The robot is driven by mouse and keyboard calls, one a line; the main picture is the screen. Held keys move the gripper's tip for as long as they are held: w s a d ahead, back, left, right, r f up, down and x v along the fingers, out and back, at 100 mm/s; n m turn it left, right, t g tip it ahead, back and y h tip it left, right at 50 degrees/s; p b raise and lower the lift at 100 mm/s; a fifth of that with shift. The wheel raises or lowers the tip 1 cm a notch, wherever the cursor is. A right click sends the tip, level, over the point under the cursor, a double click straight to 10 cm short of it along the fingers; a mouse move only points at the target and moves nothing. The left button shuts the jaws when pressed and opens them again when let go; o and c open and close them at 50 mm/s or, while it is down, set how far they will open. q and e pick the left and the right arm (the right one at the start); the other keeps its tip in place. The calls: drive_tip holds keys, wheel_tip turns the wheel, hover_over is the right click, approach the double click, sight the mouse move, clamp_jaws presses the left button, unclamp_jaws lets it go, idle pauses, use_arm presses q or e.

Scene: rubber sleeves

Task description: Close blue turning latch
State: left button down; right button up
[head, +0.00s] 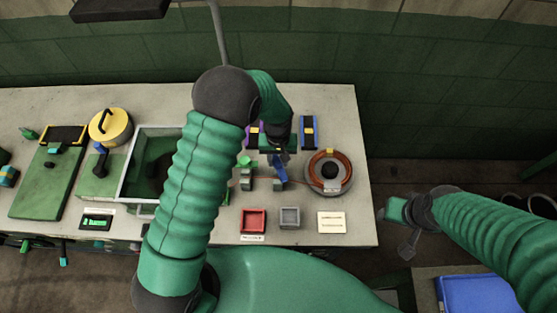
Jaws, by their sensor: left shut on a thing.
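My left arm reaches over the table, and its gripper (278,152) points down at the back right part of the tabletop. It is shut on a small blue piece (281,168), which appears to be the blue latch handle; the dark wrist hides part of it, so its turn angle is unclear. A blue plate with a yellow part (309,131) stands just right of the wrist, and a purple one (255,134) is partly hidden to its left. My right gripper (396,213) is off the table's right edge, and I cannot tell its opening.
A copper-coloured coil on a round base (330,172) sits close right of the left gripper. A red tray (253,220), a grey tray (290,217) and a cream card (331,222) lie in front. A grey-walled bin (132,165) is left. A blue crate (478,293) is lower right.

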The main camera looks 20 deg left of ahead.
use_arm(q)
drive_tip(key=m, duration=0.6)
drive_tip(key=shift+w+r, duration=0.2)
drive_tip(key=shift+w, duration=0.2)
drive_tip(key=shift+m+b, duration=0.3)
drive_tip(key=shift+m, duration=1)
drive_tip(key=shift+s+f+m, duration=0.1)
drive_tip(key=shift+s+m, duration=0.05)
drive_tip(key=shift+m, duration=0.15)
drive_tip(key=shift+s+f, duration=0.1)
drive_tip(key=shift+s, duration=0.05)
drive_tip(key=c, duration=1)
unclamp_jaws()
drive_tip(key=shift+o, duration=0.2)
drive_tip(key=shift+a, duration=0.1)
